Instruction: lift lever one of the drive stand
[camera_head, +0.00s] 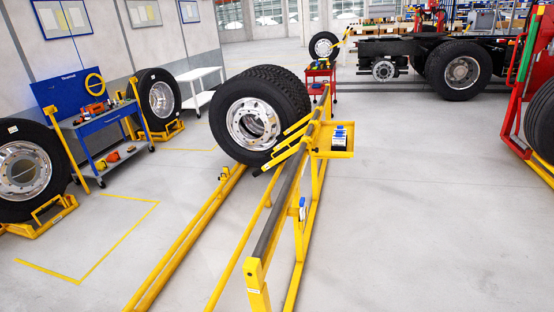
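The long yellow stand (255,265) runs from the near middle toward the back, with a dark strip along its top rail. Several short yellow levers (287,147) with dark lower ends slant down to the left from its far part, beside the tyres. I cannot tell which one is lever one. A pair of large wheels (254,118) with a silver rim stands upright just left of the levers, by the yellow floor rails (190,238). My gripper is not in view.
A yellow tray (343,153) with small items juts from the stand's right side. A blue tool cart (110,120) and wheels on yellow stands (160,95) are at left. A truck chassis (400,50) is behind.

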